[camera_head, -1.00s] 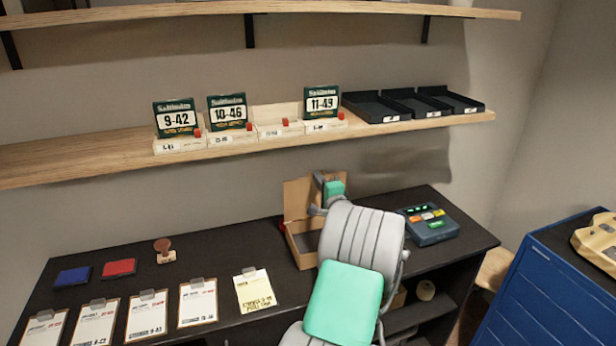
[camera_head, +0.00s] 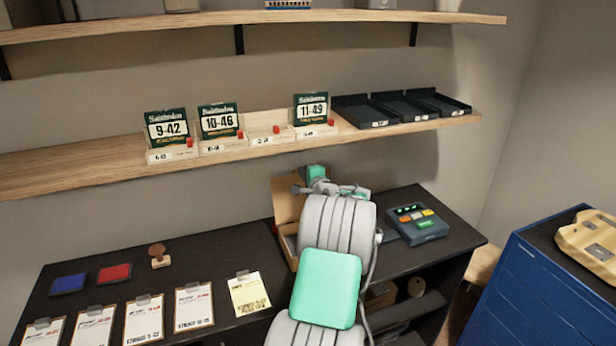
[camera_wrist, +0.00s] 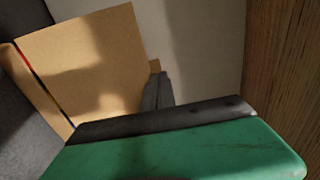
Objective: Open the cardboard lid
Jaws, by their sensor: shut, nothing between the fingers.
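The cardboard box (camera_head: 290,241) sits on the dark desk, largely hidden behind my arm. Its cardboard lid (camera_head: 284,200) stands up at the back, raised off the box. In the wrist view the lid (camera_wrist: 85,62) is a broad tan panel at upper left, with shadows across it. My gripper (camera_head: 298,189) is at the lid's upper right in the head view. Its dark fingers (camera_wrist: 158,88) are shut and empty, close beside the lid's right edge in the wrist view. I cannot tell whether they touch it.
Wood also fills the wrist view's right edge. A keypad device (camera_head: 417,224) stands right of my arm. Clipboards and ink pads lie to the left.

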